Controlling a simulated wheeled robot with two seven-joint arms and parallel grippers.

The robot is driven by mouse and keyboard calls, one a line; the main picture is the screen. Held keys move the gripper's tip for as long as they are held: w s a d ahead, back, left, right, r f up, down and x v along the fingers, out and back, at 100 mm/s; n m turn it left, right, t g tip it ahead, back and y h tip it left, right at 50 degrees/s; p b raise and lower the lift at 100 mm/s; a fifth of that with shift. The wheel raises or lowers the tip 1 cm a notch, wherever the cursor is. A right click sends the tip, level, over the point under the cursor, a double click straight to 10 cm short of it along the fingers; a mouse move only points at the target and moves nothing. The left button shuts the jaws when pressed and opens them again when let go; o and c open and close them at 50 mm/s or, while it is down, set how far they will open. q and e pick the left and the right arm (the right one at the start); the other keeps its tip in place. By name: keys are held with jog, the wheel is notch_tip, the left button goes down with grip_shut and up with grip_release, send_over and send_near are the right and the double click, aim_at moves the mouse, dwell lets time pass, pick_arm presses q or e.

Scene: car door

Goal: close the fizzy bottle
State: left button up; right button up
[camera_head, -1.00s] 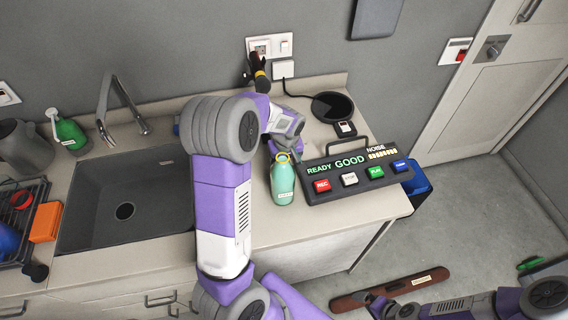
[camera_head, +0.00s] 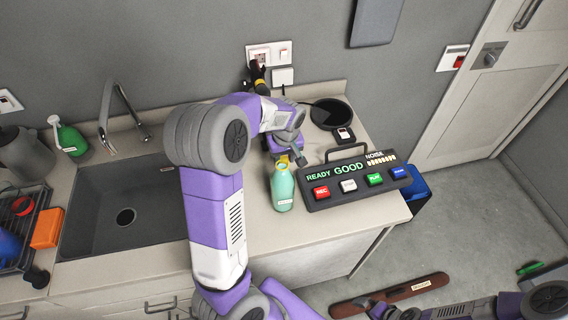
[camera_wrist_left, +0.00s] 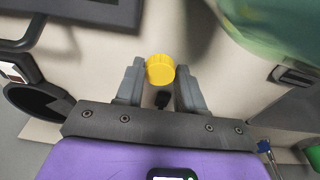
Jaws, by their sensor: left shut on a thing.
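The fizzy bottle (camera_head: 282,192) is a small pale-green bottle with a yellow ring at its mouth, standing upright on the counter. In the left wrist view its blurred green side (camera_wrist_left: 285,30) fills the top right. My left gripper (camera_head: 299,160) is beside the bottle's top, to its right in the head view. In the left wrist view my left gripper (camera_wrist_left: 160,85) is shut on a ribbed yellow cap (camera_wrist_left: 160,70), which is apart from the bottle. My right gripper (camera_head: 372,304) is low at the bottom right, and its fingers are too small to read.
A black panel with coloured buttons (camera_head: 357,181) stands just right of the bottle. The sink (camera_head: 125,205) and a green spray bottle (camera_head: 71,140) are at the left. The counter in front of the bottle is clear.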

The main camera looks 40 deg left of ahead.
pick_arm(q)
jog(key=shift+r+p, duration=0.3)
jog(key=shift+r, duration=2.05)
